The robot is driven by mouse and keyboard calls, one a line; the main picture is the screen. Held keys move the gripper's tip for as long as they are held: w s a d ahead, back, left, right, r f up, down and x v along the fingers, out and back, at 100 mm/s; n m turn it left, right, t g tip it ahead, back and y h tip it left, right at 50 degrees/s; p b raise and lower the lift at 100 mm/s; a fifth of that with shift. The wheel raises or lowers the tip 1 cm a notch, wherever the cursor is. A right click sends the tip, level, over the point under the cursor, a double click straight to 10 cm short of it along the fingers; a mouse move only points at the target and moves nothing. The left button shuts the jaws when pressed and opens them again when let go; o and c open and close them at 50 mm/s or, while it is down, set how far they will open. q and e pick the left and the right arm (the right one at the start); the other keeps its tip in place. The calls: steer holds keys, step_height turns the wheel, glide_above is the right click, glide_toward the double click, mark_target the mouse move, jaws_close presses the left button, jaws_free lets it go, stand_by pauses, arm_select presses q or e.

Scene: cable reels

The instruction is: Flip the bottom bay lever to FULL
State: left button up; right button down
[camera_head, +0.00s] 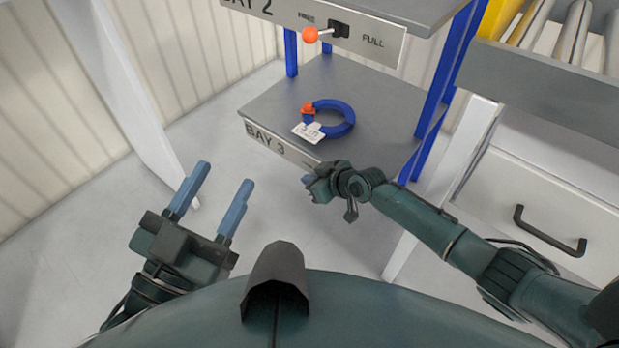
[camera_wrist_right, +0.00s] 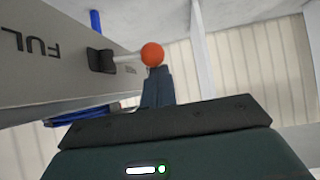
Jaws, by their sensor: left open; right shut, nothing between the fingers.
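The bottom bay's front plate, marked BAY 3 (camera_head: 282,146), is partly hidden behind my right gripper (camera_head: 314,182) in the head view; its lever is not visible there. In the right wrist view a lever with an orange knob (camera_wrist_right: 152,54) sticks out from a black base (camera_wrist_right: 101,61) on a grey plate (camera_wrist_right: 62,75). The knob points away from the letters "FUL". My right gripper's shut, empty fingers (camera_wrist_right: 157,86) are right by the knob; I cannot tell whether they touch. My left gripper (camera_head: 215,190) is open and empty, left of the shelf.
A blue reel (camera_head: 335,118) with an orange part and white tag lies on the bottom shelf (camera_head: 375,120). Above, the BAY 2 lever knob (camera_head: 310,35) is on the FREE side. A white drawer cabinet (camera_head: 530,195) stands at right. The floor at left is clear.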

arm_select(q)
steer(key=shift+s+f, duration=0.15)
arm_select(e)
steer(key=shift+s+d+f, duration=0.25)
steer(key=shift+s+d, duration=0.05)
arm_select(q)
steer(key=shift+s+d+f+n+y, duration=0.1)
steer(key=shift+f+n+y, duration=0.2)
steer(key=shift+y, duration=0.1)
arm_select(e)
steer(key=shift+s+d+f, duration=0.1)
steer(key=shift+s+d, duration=0.35)
steer(key=shift+d, duration=0.05)
steer(key=shift+w+a, duration=0.1)
steer(key=shift+a, duration=0.05)
steer(key=shift+w+a+r+b, duration=0.1)
steer(key=shift+w+a+b, duration=0.05)
steer(key=shift+w+b, duration=0.2)
steer(key=shift+w+a+r+b, duration=0.1)
steer(key=shift+w+a+b, duration=0.1)
steer(key=shift+w, duration=0.25)
arm_select(q)
steer(key=shift+f, duration=0.7)
